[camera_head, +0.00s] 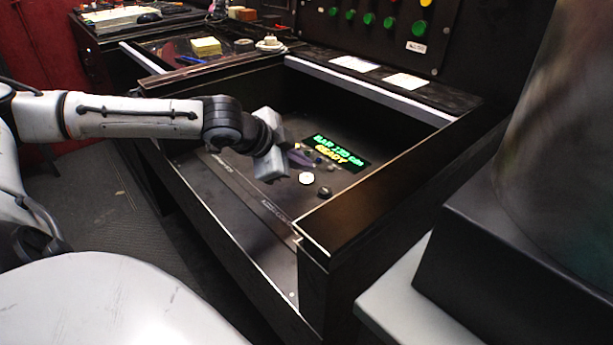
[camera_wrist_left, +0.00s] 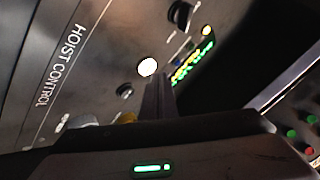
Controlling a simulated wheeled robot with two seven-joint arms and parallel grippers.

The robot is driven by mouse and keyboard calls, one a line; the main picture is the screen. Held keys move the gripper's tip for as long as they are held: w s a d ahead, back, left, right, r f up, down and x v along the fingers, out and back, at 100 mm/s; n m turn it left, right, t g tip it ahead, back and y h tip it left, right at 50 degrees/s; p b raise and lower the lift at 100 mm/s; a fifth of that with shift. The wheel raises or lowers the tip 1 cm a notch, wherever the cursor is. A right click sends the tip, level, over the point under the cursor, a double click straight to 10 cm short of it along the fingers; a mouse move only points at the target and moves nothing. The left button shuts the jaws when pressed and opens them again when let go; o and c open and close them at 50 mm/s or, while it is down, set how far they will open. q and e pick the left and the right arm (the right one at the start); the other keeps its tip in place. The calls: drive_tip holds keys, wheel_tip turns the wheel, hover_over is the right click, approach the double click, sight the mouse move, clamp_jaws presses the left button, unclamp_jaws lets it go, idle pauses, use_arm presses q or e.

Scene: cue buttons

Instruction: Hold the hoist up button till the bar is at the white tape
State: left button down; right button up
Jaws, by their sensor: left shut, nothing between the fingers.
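The sloping black hoist control panel (camera_wrist_left: 38,75) carries the lettering "HOIST CONTROL" in the left wrist view. A lit display (camera_head: 338,152) shows green text starting "BAR" above yellow "READY"; its number is hard to read. A round white button (camera_head: 306,178) is on the panel; it also shows in the left wrist view (camera_wrist_left: 148,67). My left gripper (camera_head: 302,160) is shut and empty over the panel, its fingertips beside the white button. I cannot tell whether they touch anything. The up button's marking is not readable. I cannot make out the bar or white tape. My right gripper is not in view.
A black knob (camera_head: 325,192) sits near the white button. Another black knob (camera_wrist_left: 125,90), a yellow part (camera_wrist_left: 128,117) and a grey part (camera_wrist_left: 80,122) lie close to the fingers. A raised dark side wall (camera_head: 385,195) borders the panel. Several green buttons stand behind.

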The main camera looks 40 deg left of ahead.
use_arm(q)
drive_tip(key=shift+f, duration=0.3)
drive_tip(key=shift+f, duration=0.5)
idle(2.6)
idle(3.0)
drive_tip(key=shift+r+p, duration=0.85)
drive_tip(key=shift+p, duration=0.3)
